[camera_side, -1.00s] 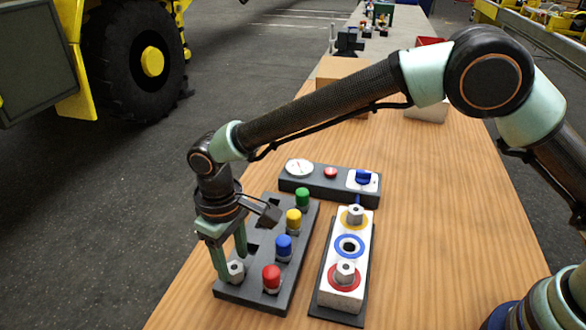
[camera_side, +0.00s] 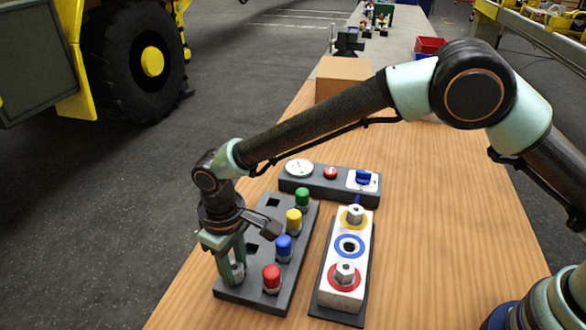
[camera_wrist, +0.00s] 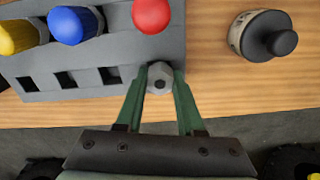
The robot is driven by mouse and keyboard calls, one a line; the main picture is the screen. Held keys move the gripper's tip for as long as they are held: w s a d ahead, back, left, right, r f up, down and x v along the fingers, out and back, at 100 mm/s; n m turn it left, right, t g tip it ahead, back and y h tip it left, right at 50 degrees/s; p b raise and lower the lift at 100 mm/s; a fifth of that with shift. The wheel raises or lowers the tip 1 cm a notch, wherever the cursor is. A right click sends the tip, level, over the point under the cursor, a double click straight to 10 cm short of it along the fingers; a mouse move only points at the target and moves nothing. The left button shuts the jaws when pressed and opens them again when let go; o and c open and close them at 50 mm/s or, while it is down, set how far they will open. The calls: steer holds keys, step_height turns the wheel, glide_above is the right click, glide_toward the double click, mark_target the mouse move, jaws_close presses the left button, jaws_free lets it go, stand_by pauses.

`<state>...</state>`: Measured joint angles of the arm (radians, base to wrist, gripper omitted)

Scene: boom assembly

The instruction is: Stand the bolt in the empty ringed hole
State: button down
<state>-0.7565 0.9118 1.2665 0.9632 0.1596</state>
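The grey hex bolt (camera_side: 238,271) stands in the near left slot of the dark rack (camera_side: 254,296). My gripper (camera_side: 232,273) points down with a finger on each side of it. In the wrist view the fingertips (camera_wrist: 162,76) close against the bolt's head (camera_wrist: 160,79); its lower part is hidden in the slot. The white block (camera_side: 335,292) holds three ringed holes. The blue-ringed hole (camera_side: 349,246) in the middle is empty. Grey bolts stand in the yellow-ringed hole (camera_side: 355,214) and the red-ringed hole (camera_side: 345,271).
Red (camera_side: 271,277), blue (camera_side: 284,247), yellow (camera_side: 294,221) and green (camera_side: 302,197) capped pegs line the rack's right side. A panel (camera_side: 325,188) with a gauge and switches lies behind. A cardboard box (camera_side: 342,76) stands farther back. The table right of the block is clear.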

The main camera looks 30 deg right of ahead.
mark_target(234, 267)
steer(key=shift+r, duration=3.05)
step_height(234, 267, up, 11)
steer(key=s+d, duration=0.3)
steer(key=d, duration=0.7)
steer(key=s+d, duration=0.3)
steer(key=d, duration=0.8)
steer(key=shift+a+f, duration=0.1)
steer(key=shift+f, duration=4.95)
steer(key=shift+f, duration=1.7)
